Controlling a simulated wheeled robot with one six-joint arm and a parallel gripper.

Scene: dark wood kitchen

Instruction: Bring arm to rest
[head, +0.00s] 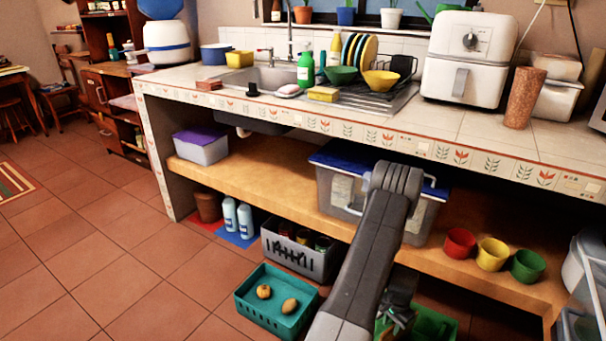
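My arm (372,245) shows in the head view, rising from the bottom edge to a bent joint in front of the lower shelf. My gripper (393,320) is partly visible low beside the arm, in front of a green crate (440,325) on the floor. The arm hides part of the gripper. It is small and dark there, so I cannot tell whether it is open or shut, or whether it holds anything.
The tiled counter (470,135) and wooden shelf (265,185) stand ahead. A lidded plastic box (335,190) is behind my arm. A teal crate (262,315) with two potatoes and a grey basket (290,255) stand left of it. Floor (90,260) at left is clear.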

